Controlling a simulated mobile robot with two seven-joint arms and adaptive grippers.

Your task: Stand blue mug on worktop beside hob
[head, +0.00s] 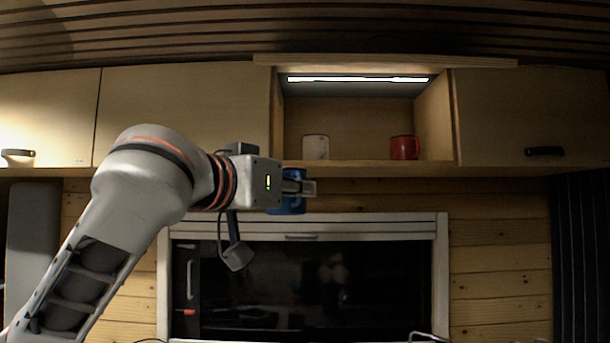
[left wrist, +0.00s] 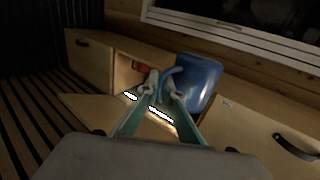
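The blue mug (head: 289,206) is in the air at my left gripper (head: 304,188), just below the open shelf and in front of the top of the window frame. In the left wrist view the blue mug (left wrist: 199,78) lies beyond the fingertips, its handle between the two fingers of my left gripper (left wrist: 166,90). The fingers look closed on the handle. The worktop and the hob are not in view. My right gripper is not in view.
An open lit shelf (head: 365,163) holds a white mug (head: 315,147) and a red mug (head: 404,148). Closed cupboards (head: 527,115) flank it. A dark window (head: 310,285) with a pale frame lies below. The wall right of the window is bare wood.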

